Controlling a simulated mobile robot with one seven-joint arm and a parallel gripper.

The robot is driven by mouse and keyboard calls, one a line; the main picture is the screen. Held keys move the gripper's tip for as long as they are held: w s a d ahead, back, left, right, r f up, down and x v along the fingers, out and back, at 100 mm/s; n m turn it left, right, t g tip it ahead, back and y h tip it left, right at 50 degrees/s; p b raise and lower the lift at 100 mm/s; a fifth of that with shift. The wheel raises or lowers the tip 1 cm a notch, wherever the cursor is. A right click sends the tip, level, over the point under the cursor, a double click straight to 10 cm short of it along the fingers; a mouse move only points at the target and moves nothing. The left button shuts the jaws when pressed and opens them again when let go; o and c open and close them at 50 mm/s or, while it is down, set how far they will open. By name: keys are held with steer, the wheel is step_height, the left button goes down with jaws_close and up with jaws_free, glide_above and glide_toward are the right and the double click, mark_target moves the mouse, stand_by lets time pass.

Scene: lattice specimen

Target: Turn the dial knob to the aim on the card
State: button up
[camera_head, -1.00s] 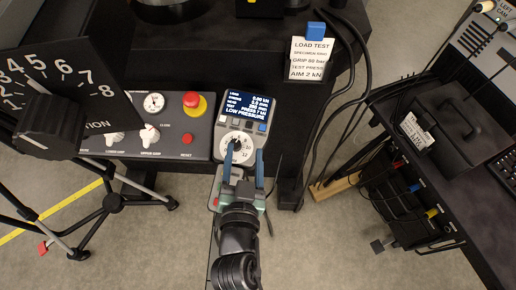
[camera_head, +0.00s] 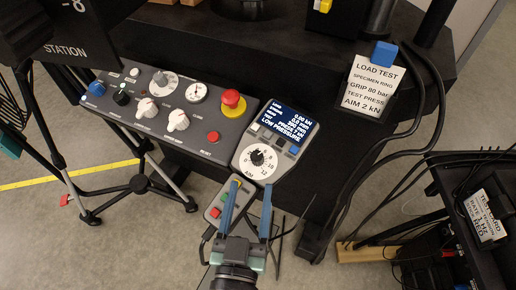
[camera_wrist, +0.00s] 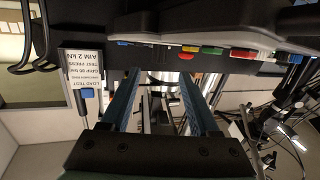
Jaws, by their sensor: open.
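The dial knob (camera_head: 257,158) is a small black knob at the centre of a white numbered dial marked AIM. It sits on a grey unit below a dark blue screen (camera_head: 286,122) that reads LOW PRESSURE. The white card (camera_head: 374,86) reads LOAD TEST, GRIP 80 bar, AIM 2 kN, and hangs from a blue clip. The card also shows upside down in the wrist view (camera_wrist: 85,70). My gripper (camera_head: 252,186) is open and empty, its two blue fingers pointing at the dial from below. The fingertips are apart from the knob. The exact setting of the knob is too small to read.
A grey panel (camera_head: 170,108) with a red emergency button (camera_head: 232,103) and several knobs lies left of the dial. A pendant with coloured buttons (camera_head: 215,212) hangs beside my gripper. Black cables (camera_head: 425,135) hang on the right. A tripod stands at lower left.

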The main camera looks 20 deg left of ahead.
mark_target(256, 163)
steer(key=p+x, duration=0.3)
steer(key=x, duration=0.6)
jaws_close()
